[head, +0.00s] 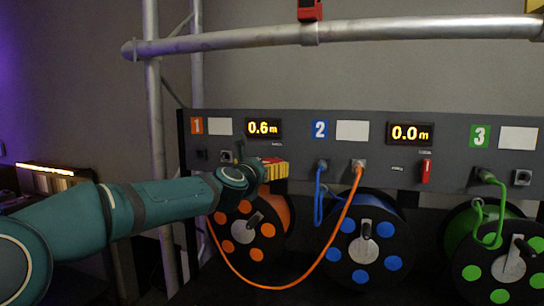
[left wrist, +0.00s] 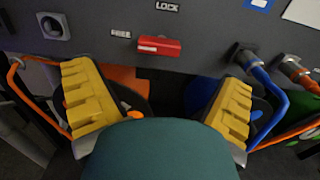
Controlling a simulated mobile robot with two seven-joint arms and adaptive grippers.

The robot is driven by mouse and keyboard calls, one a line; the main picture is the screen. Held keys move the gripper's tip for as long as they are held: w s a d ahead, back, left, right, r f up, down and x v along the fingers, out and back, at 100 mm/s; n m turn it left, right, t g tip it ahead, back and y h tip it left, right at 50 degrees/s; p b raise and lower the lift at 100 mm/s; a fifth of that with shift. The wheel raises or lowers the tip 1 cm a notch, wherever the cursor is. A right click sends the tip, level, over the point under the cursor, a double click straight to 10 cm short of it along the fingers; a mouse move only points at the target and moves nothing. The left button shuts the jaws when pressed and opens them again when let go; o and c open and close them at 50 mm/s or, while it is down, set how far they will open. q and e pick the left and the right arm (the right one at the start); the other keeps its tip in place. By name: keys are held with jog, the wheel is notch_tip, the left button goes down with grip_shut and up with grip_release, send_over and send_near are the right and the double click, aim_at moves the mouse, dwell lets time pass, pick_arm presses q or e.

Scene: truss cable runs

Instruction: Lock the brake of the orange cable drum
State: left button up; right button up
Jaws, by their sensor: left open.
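The orange cable drum (head: 240,238) hangs under panel section 1, partly behind my left arm. Its red brake lever (left wrist: 159,46) lies level on the grey panel in the left wrist view. The FREE label (left wrist: 121,33) is at its left and the LOCK label (left wrist: 167,6) is above it. My left gripper (left wrist: 156,78) is open, its yellow-padded fingers apart to either side, with the lever ahead of the gap and not gripped. In the head view the left gripper (head: 272,170) is at the panel and hides most of the lever. My right gripper is not in view.
The orange cable (head: 285,287) loops from its drum to a socket in section 2. The blue drum (head: 362,245) and green drum (head: 500,255) stand to the right. The displays read 0.6m (head: 263,128) and 0.0m (head: 410,133). A truss pipe (head: 350,32) crosses above.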

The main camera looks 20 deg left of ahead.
aim_at(271, 160)
pick_arm(q)
jog(key=w+p, duration=0.3)
jog(key=w, duration=0.5)
jog(key=shift+w+d, duration=0.15)
jog(key=shift+w, duration=0.1)
jog(key=c, duration=1.2)
